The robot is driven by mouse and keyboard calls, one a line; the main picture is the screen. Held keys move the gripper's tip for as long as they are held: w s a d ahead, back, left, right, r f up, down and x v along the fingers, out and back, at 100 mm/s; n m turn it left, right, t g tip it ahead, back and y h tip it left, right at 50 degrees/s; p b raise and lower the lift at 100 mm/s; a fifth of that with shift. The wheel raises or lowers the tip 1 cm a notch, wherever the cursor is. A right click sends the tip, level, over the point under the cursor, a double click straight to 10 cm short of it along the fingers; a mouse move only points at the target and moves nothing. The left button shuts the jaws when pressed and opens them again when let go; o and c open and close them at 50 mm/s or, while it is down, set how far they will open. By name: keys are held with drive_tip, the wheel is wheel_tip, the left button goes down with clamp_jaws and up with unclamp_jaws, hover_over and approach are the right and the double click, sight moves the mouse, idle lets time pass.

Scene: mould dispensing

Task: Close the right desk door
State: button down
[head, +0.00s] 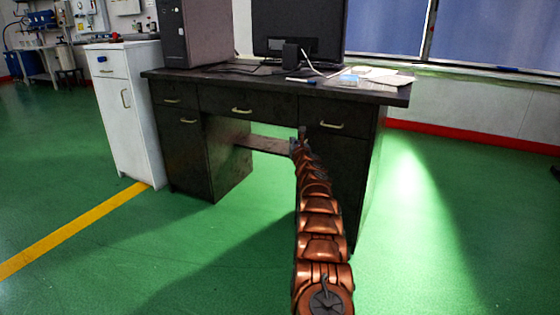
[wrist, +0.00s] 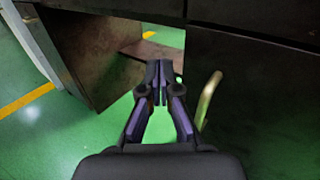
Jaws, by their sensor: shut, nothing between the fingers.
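The right desk door (head: 345,185) is the dark panel under the right drawer of the black desk (head: 375,93). My arm hides its left part in the head view. In the wrist view the door (wrist: 260,110) fills the right side, with a brass handle (wrist: 208,98) near its left edge. It looks flush or nearly flush with the desk front; I cannot tell if a small gap remains. My gripper (head: 299,138) is at the door's upper left, by the knee space. In the wrist view my gripper (wrist: 159,72) has its fingertips together and empty, left of the handle.
The left desk door (head: 182,155) looks shut. A white cabinet (head: 125,120) stands left of the desk. A computer tower (head: 200,35), a monitor (head: 298,30) and papers (head: 378,76) are on the desk top. Green floor (head: 450,220) is clear in front and to the right.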

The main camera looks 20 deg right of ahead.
drive_tip(key=s+a, duration=0.7)
drive_tip(key=s, duration=0.1)
drive_tip(key=shift+s+a, duration=0.15)
idle(1.3)
